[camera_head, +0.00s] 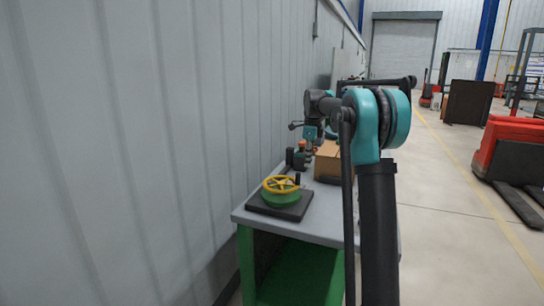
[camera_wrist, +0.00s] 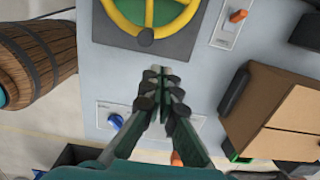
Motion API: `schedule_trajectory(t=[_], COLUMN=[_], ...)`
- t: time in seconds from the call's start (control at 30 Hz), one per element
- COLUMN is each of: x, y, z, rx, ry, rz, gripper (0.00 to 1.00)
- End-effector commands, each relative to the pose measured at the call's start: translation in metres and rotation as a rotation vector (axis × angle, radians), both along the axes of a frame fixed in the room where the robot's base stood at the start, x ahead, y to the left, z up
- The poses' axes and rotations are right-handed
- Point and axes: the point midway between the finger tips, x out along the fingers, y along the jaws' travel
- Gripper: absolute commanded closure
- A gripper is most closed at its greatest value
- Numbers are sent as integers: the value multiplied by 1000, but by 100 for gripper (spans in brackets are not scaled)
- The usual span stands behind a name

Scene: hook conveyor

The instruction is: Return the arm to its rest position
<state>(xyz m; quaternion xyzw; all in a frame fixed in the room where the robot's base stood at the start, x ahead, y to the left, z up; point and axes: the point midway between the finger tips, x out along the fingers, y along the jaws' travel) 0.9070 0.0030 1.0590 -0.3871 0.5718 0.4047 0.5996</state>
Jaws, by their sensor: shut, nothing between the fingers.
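My gripper (camera_wrist: 159,76) shows in the wrist view with its fingertips together and nothing between them. It points toward a yellow handwheel (camera_wrist: 186,20) at the top of that view, with the fingertips a little below its rim in the picture. In the head view my teal and black arm rises in the foreground and reaches out over the bench (camera_head: 320,228). The same handwheel (camera_head: 280,184) sits there on a green body and dark base at the bench's near end. I cannot clearly make out the gripper in the head view.
A cardboard box (camera_head: 331,160) stands on the bench and shows at right in the wrist view (camera_wrist: 290,105). Switch plates with an orange lever (camera_wrist: 238,16) and a blue lever (camera_wrist: 115,121) are near. A wooden barrel (camera_wrist: 45,60) is at left. A wall (camera_head: 120,150) runs along the left; open floor (camera_head: 450,190) lies right.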

Motion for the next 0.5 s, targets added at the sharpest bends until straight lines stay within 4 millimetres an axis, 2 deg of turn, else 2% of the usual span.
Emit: schedule_trajectory(t=[0.33, 0.5], x=[-27, -50], y=[-5, -9], z=[-11, -21], rx=[-7, -17], ry=[-36, -66], rz=[162, 294], gripper=[100, 100])
